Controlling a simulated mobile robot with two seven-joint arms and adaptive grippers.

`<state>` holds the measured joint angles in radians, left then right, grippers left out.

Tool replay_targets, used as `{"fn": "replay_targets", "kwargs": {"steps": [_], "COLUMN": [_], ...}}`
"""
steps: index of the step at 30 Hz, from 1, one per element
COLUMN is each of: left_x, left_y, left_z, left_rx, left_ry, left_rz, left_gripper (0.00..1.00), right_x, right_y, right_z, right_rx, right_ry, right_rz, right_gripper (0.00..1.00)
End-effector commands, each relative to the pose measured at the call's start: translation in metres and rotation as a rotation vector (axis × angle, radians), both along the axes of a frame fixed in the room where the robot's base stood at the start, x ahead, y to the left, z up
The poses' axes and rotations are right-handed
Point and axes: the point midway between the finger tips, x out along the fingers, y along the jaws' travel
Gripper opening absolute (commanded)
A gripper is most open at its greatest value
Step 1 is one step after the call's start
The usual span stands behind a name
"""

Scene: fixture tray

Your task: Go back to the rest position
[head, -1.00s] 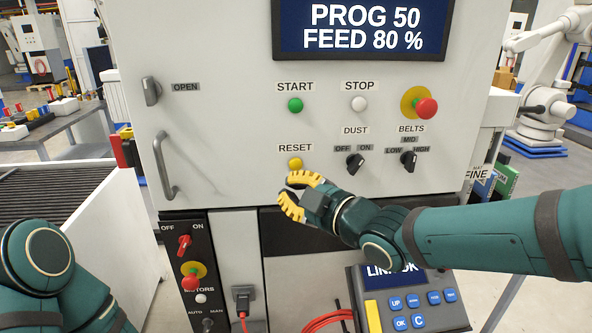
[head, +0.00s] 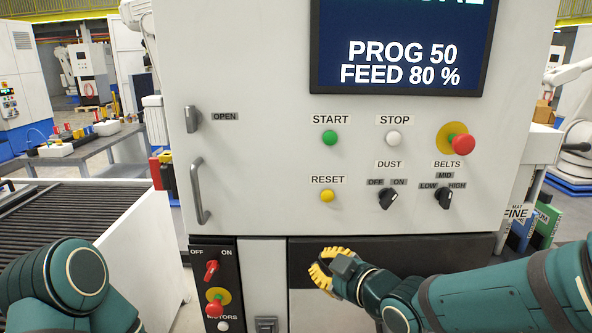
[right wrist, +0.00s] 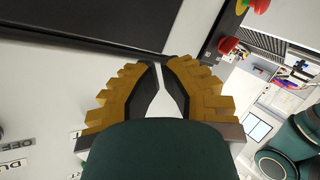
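My right gripper (head: 318,266) has yellow ribbed fingers and hangs in front of the dark band under the machine's white panel, below the yellow RESET button (head: 327,196) and apart from it. In the right wrist view its fingers (right wrist: 161,68) show a narrow gap between the tips, with nothing held. My left arm shows at the lower left of the head view; its gripper is out of the picture.
The machine panel (head: 260,150) stands close ahead with a door handle (head: 200,191), knobs and a red stop button (head: 462,145). A lower switch panel (head: 227,270) is below left. A ribbed conveyor (head: 60,215) stands at left. Bottles or boxes (head: 540,225) stand at right.

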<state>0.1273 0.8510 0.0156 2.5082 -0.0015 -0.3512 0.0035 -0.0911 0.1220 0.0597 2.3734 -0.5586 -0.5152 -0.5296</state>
Motion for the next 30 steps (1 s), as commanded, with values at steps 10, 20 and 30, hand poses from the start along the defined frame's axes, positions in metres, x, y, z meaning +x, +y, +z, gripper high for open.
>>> {"fn": "replay_targets", "kwargs": {"steps": [10, 20, 30], "left_x": [0.0, 0.0, 0.0], "left_y": [0.0, 0.0, 0.0], "left_z": [0.0, 0.0, 0.0], "left_rx": [0.0, 0.0, 0.0], "left_ry": [0.0, 0.0, 0.0], "left_rz": [0.0, 0.0, 0.0], "left_gripper": [0.42, 0.42, 0.42], "right_x": [-0.056, -0.163, -0.18], "right_y": [-0.018, -0.025, -0.025], "right_z": [-0.241, -0.362, -0.373], "right_rx": [0.272, 0.398, 0.412], "right_ry": [0.826, 1.352, 1.415], "right_rz": [-0.376, -0.76, -0.82], "right_gripper": [0.0, 0.0, 0.0]}}
